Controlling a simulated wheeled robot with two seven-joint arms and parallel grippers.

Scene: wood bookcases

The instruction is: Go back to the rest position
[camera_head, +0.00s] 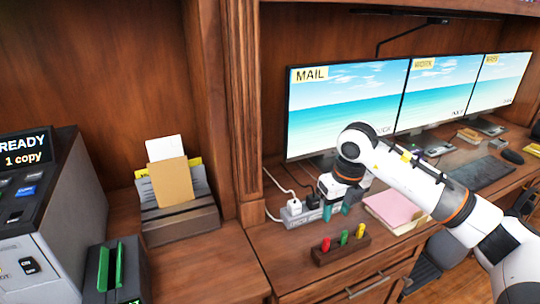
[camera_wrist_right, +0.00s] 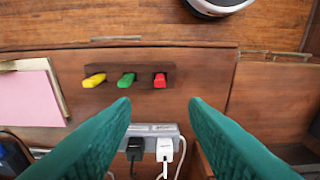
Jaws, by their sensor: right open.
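My right gripper (camera_head: 335,211) hangs from my right arm, which comes in from the right, over the desk. In the right wrist view the two teal fingers (camera_wrist_right: 160,104) are spread wide apart with nothing between them. The gripper is above the power strip (camera_head: 300,216), close behind the small wooden holder (camera_head: 340,249). In the right wrist view the power strip (camera_wrist_right: 153,130) with a black and a white plug shows between and beyond the fingers. The holder (camera_wrist_right: 128,76) carries a yellow, a green and a red piece. My left gripper is not in view.
A pink paper pad (camera_head: 392,208) lies right of the gripper, under my forearm. Several monitors (camera_head: 345,105) stand behind. A wooden post (camera_head: 245,110) and a paper sorter (camera_head: 180,220) are to the left. A copier (camera_head: 45,215) is far left. Bare desk lies left of the holder.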

